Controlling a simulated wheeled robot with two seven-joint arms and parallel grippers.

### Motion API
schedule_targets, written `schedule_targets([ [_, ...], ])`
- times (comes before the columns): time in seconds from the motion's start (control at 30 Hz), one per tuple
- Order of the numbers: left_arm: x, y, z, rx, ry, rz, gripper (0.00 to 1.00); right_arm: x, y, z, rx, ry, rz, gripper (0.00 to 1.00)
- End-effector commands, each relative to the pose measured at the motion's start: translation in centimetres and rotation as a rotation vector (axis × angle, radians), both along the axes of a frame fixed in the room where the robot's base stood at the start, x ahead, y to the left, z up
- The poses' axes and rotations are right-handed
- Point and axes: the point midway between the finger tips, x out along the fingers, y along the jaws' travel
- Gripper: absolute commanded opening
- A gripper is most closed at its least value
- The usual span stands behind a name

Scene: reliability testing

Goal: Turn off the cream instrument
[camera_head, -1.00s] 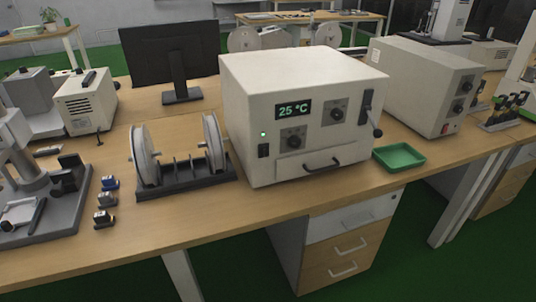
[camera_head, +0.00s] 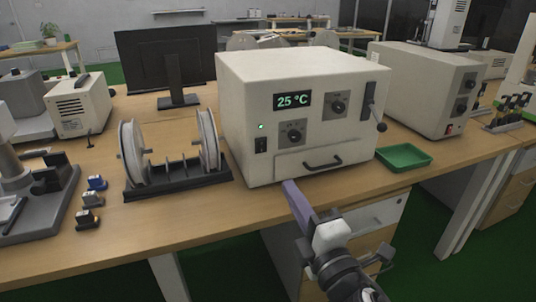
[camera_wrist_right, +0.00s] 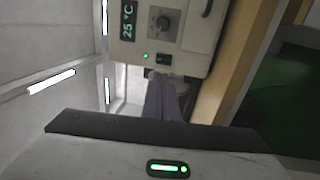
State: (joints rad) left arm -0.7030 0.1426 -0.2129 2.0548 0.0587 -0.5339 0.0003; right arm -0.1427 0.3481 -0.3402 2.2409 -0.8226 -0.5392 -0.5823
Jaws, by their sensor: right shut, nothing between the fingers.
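The cream instrument (camera_head: 300,75) is a large box on the table. Its display (camera_head: 293,101) reads 25 °C, and a small green light (camera_head: 261,127) is lit above a black rocker switch (camera_head: 261,145) at the front's left. My right gripper (camera_head: 289,186), with purple fingers, is shut and empty, in front of and below the switch. In the right wrist view the fingers (camera_wrist_right: 160,98) point at the instrument's front (camera_wrist_right: 193,30), close to the switch (camera_wrist_right: 163,59) and the lit green light (camera_wrist_right: 146,56). Whether they touch it cannot be told. My left gripper is not in view.
A spool rack (camera_head: 178,181) stands left of the instrument. A green tray (camera_head: 404,157) lies to its right, beside another beige box (camera_head: 424,85) with a red switch. A lever (camera_head: 376,112) sticks out at the instrument's right. Small blocks (camera_head: 92,198) lie further left.

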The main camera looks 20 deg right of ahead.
Motion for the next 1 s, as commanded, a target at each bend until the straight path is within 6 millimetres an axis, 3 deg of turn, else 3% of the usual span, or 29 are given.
schedule_targets([
  [0.23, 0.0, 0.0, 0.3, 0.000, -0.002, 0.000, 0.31, 2.3, 0.1, 0.4, 0.002, -0.003, 0.000, 0.00],
  [0.7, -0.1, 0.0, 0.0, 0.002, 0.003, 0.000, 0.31, 11.6, 0.4, 1.4, 0.003, 0.000, -0.001, 0.00],
  [1.0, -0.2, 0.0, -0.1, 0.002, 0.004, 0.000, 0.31, 13.9, 0.5, 1.7, 0.004, 0.001, 0.001, 0.00],
])
